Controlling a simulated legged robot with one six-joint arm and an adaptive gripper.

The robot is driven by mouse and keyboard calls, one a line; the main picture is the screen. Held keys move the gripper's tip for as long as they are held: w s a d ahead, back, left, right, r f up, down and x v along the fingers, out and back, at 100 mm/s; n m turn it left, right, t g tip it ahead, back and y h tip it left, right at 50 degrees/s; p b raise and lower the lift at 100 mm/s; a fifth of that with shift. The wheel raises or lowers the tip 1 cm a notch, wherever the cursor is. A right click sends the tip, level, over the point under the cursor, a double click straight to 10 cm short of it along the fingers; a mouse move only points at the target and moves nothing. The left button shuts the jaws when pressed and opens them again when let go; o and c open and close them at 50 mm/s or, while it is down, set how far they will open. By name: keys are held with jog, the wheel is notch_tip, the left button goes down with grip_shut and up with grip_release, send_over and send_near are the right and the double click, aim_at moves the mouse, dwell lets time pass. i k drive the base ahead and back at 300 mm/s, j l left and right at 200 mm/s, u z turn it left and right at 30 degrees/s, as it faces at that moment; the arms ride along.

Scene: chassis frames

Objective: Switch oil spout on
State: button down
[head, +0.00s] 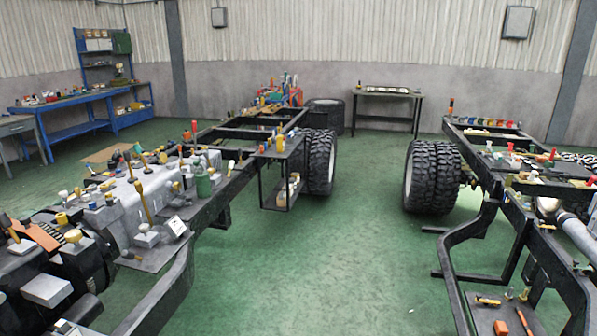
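I cannot tell which of the many small parts is the oil spout. The left chassis frame (178,262) carries a grey engine block (120,212) crowded with small yellow, white and grey parts. A yellow upright lever-like part (144,202) stands on the block's near side. A green bottle-like container (203,182) stands at the right of the block, on or beside the frame rail. My gripper does not show in the head view.
A right chassis frame (448,262) with large tyres (432,178) stands opposite. The green floor (335,255) between the frames is clear. A blue workbench (80,127) is at the back left, a dark table (388,93) at the back wall. A low shelf (283,192) juts from the left frame.

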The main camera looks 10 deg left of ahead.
aim_at(196, 162)
jog(key=i+j+u, duration=0.1)
jog(key=i+u, duration=0.25)
jog(key=i, duration=0.4)
jog(key=i+u, duration=0.4)
jog(key=i, duration=0.3)
jog(key=i+j+z, duration=0.4)
jog(key=i, duration=0.35)
jog(key=i+j+z, duration=0.4)
jog(key=i+j, duration=0.2)
jog(key=j, duration=0.25)
jog(key=i+j, duration=0.15)
jog(key=j, duration=0.2)
jog(key=i+j, duration=0.15)
jog(key=j, duration=0.25)
